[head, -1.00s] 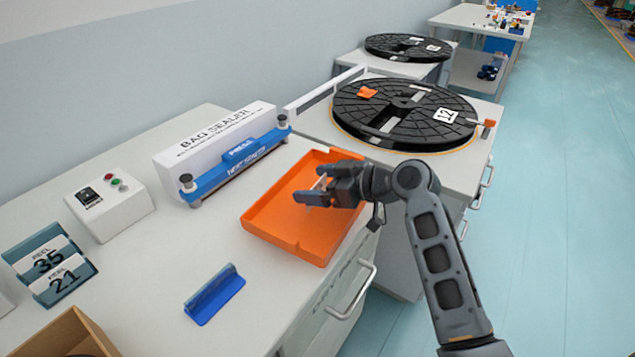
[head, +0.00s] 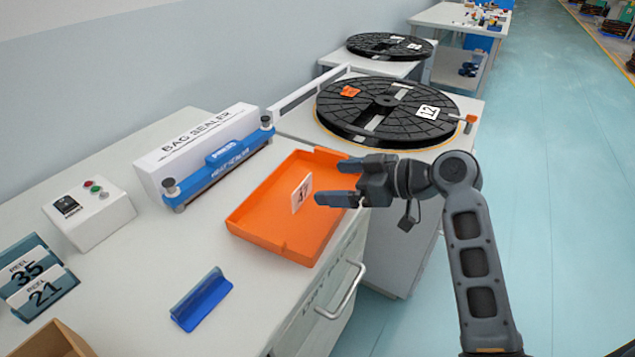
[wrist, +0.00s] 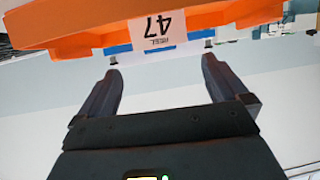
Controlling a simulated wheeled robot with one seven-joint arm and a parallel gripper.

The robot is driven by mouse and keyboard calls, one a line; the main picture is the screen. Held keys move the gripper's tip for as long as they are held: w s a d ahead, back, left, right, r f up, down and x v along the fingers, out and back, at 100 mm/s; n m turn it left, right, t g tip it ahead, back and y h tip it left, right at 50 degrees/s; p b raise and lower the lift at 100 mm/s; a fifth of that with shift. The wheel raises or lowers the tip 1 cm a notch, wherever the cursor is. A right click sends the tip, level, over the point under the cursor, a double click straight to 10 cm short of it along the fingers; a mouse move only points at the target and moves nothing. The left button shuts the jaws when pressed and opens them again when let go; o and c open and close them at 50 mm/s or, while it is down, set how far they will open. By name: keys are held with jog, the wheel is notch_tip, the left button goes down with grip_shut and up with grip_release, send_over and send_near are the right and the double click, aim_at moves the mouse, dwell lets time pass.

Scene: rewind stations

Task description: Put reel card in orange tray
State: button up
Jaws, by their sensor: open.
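The reel card (head: 302,193) is small and white, marked 47, and looks upright over the orange tray (head: 262,232). I cannot tell whether it touches the tray floor. My gripper (head: 332,182) is open and empty, just right of the card, over the tray's right side. In the wrist view the card (wrist: 158,30) reads REEL 47 upside down, beyond the two spread fingertips (wrist: 160,66) and apart from them. The orange tray (wrist: 60,42) also shows there behind it.
A blue and white bag sealer (head: 215,165) stands left of the tray. A blue holder (head: 202,300) lies in front, with cards 35 and 21 (head: 38,278) at far left. A black reel (head: 375,115) sits on the table behind. The aisle floor at right is clear.

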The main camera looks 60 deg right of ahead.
jog(key=shift+v, duration=1.55)
